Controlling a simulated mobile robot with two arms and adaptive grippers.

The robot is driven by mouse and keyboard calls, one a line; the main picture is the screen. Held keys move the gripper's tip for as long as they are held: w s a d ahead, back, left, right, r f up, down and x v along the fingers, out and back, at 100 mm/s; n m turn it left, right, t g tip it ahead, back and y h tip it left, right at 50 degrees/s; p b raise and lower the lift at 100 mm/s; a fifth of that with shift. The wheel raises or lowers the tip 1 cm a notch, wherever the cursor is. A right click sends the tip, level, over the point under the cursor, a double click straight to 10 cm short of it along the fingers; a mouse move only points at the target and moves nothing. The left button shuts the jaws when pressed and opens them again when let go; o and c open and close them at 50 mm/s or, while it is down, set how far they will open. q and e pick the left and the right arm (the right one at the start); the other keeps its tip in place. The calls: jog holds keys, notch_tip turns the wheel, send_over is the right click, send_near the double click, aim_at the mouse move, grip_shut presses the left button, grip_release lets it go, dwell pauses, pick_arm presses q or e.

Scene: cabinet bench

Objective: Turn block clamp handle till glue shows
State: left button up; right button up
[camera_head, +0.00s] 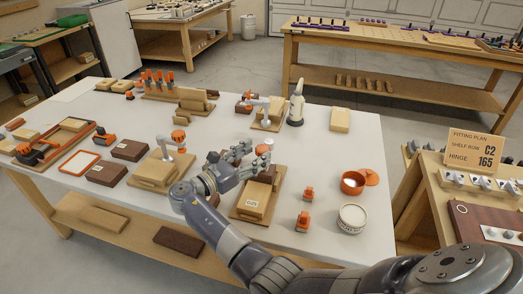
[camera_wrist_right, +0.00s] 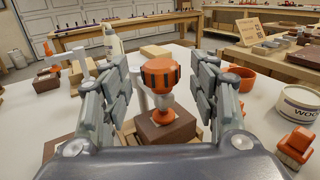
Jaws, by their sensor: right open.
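In the right wrist view, the orange clamp handle (camera_wrist_right: 160,75), with dark grips around its side, stands upright between the two fingers of my right gripper (camera_head: 256,158). The fingers are open, one on each side, with a gap showing on the right. Below the handle, the clamp's foot is over a dark brown block (camera_wrist_right: 165,127). In the head view my gripper hides most of this handle. The clamp's wooden board (camera_head: 247,213) carries a pale block with a label (camera_head: 252,203). I cannot make out any glue at the joint. My left gripper is out of view.
Another clamp with an orange knob (camera_head: 178,137) stands to the left. A white bottle (camera_head: 296,103) is behind. To the right are an orange pot (camera_head: 352,183), a white tin (camera_head: 352,218) and orange-handled brushes (camera_head: 303,221).

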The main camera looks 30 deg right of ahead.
aim_at(257, 152)
jog(key=shift+s+a, duration=0.2)
jog(key=shift+a, duration=0.75)
jog(key=shift+s+a, duration=0.15)
jog(key=shift+a, duration=0.8)
jog(key=shift+r, duration=0.15)
